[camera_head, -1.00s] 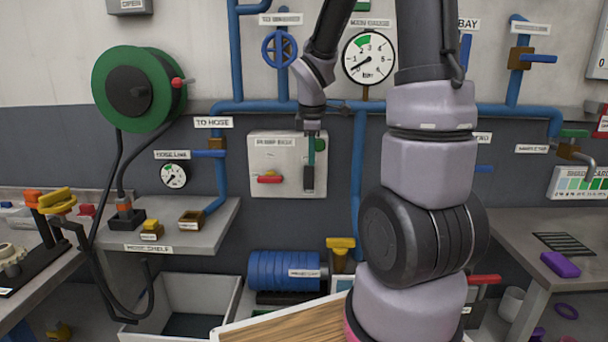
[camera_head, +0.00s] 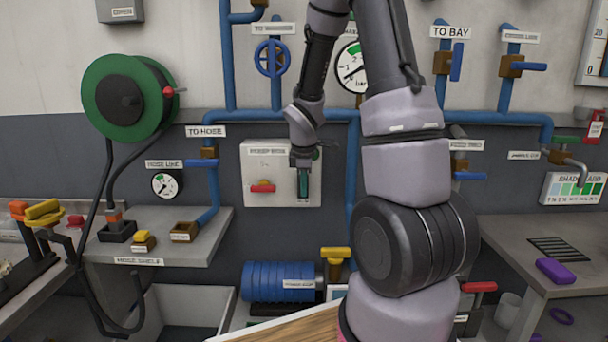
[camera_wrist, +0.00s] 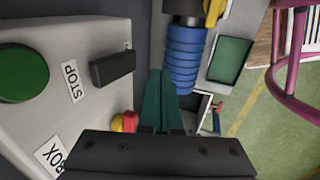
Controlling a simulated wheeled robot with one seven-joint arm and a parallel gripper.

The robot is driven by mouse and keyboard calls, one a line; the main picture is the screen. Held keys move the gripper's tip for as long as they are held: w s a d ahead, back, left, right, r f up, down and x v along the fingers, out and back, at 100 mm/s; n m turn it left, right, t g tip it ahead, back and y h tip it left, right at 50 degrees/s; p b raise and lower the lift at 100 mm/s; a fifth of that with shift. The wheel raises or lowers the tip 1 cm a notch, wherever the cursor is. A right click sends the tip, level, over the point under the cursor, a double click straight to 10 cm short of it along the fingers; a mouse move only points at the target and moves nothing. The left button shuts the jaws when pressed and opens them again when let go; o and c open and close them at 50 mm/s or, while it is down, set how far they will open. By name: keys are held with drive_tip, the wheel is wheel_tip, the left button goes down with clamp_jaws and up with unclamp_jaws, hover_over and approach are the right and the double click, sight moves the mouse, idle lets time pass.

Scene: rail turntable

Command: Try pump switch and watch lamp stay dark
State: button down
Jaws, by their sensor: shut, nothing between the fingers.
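The pump box (camera_head: 275,165) is a pale box on the wall with a label and a red lever (camera_head: 263,187) low on its front. My gripper (camera_head: 303,190) hangs in front of its right side, pointing down, and hides part of it. In the wrist view the green fingers (camera_wrist: 157,85) are together and empty, beside a black bar (camera_wrist: 113,67) on the box face. I cannot tell whether they touch it. A STOP label (camera_wrist: 73,82) and a dark green round cap (camera_wrist: 20,75) show there, the cap without visible glow. I cannot tell which part is the lamp.
Blue pipes (camera_head: 340,114) run above the box. A hose shelf (camera_head: 190,245) is at left below a green reel (camera_head: 105,97). A blue ribbed cylinder (camera_head: 265,281) lies below the box. A grey bench (camera_head: 510,240) is at right.

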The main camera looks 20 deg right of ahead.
drive_tip(key=shift+w+d+f, duration=0.3)
drive_tip(key=shift+w+f, duration=0.05)
drive_tip(key=shift+w, duration=0.3)
drive_tip(key=shift+w+d+f, duration=0.25)
drive_tip(key=shift+w+f, duration=0.1)
drive_tip(key=shift+w, duration=0.35)
drive_tip(key=shift+w+d+f, duration=0.3)
drive_tip(key=shift+w+f, duration=0.05)
drive_tip(key=shift+w, duration=0.3)
drive_tip(key=shift+w+d+f, duration=0.1)
drive_tip(key=shift+w+f, duration=0.2)
